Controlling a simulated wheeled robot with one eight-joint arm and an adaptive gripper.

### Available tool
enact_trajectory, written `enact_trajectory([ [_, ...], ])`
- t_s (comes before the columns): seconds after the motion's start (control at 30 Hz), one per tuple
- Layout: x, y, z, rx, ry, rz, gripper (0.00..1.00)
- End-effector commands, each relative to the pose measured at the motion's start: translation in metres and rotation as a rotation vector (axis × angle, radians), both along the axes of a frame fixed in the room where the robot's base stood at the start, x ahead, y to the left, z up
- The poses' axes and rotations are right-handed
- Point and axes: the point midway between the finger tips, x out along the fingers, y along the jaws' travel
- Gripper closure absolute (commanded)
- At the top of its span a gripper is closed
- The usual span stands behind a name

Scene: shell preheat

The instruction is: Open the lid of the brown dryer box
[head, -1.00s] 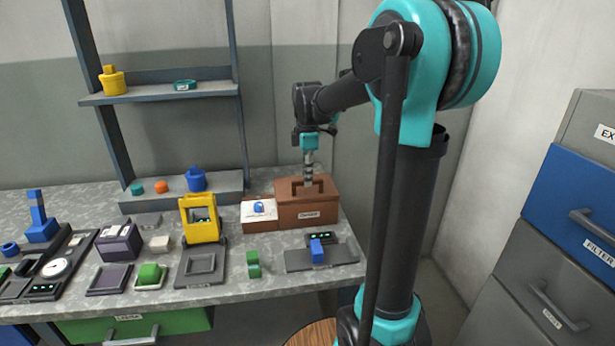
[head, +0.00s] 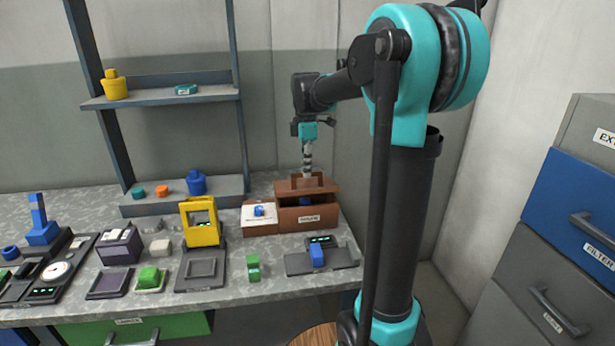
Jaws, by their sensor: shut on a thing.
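The brown dryer box (head: 285,226) stands at the back right of the bench, with a small label on its front. Its lid (head: 322,187) is raised a little off the body at the front, and a dark gap shows under it. The lid has an upright brown handle (head: 298,183). My gripper (head: 307,174) points down from above and is shut on this handle. The fingertips are small in the head view, and the inside of the box is mostly hidden.
A yellow frame (head: 201,222) is farther left. A grey tray with a blue block (head: 317,257) lies in front of the box. A shelf (head: 160,101) rises behind.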

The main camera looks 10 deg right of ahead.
Motion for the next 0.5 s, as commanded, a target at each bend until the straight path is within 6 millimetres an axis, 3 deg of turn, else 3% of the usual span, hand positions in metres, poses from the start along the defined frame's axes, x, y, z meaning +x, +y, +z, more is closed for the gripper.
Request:
enact_trajectory([
  [0.03,0.011,0.0,0.004,0.0,-0.014,0.0,1.0],
  [0.5,0.073,-0.001,0.031,-0.001,-0.014,-0.001,1.0],
])
